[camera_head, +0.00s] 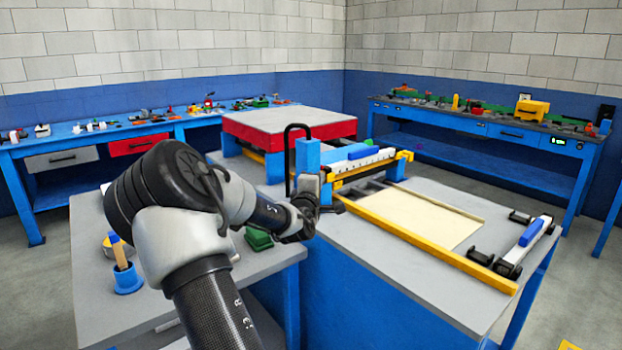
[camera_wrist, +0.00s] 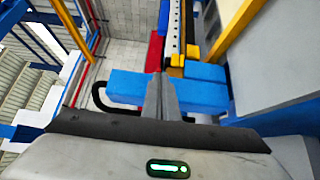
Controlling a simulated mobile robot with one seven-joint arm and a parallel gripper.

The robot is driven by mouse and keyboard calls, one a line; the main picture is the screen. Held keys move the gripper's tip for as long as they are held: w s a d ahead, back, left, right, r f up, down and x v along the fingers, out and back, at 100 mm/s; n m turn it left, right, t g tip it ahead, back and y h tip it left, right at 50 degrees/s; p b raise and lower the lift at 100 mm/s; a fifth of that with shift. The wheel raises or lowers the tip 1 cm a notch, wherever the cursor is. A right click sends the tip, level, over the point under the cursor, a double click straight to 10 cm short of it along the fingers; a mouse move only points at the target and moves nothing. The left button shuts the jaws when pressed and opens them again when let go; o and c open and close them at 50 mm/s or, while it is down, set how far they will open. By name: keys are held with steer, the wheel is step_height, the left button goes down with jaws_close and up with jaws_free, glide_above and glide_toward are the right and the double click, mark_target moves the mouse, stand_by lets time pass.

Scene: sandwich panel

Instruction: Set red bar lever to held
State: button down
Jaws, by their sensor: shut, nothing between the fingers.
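My gripper (camera_wrist: 160,80) is shut and empty, its fingertips in front of a blue block in the wrist view. In the head view my gripper (camera_head: 309,188) is at the near left end of the panel machine, just below a blue upright (camera_head: 307,156). A black loop handle (camera_head: 287,150) stands beside that upright; it also shows in the wrist view (camera_wrist: 98,93). A red piece (camera_wrist: 154,53) shows beyond the fingers, left of the machine's rail. I cannot tell whether it is the red bar lever; no lever is clearly seen in the head view.
A pale panel (camera_head: 425,215) lies on the grey worktop, bordered by a yellow bar (camera_head: 420,240). A red-sided table (camera_head: 290,128) stands behind the machine. A grey side table (camera_head: 85,235) at left holds a blue cup (camera_head: 127,280) and a green box (camera_head: 259,239).

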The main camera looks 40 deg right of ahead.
steer(key=s+d, duration=0.2)
steer(key=s, duration=0.5)
steer(key=shift+s+p, duration=0.25)
steer(key=shift+p, duration=0.05)
steer(key=shift+a, duration=0.15)
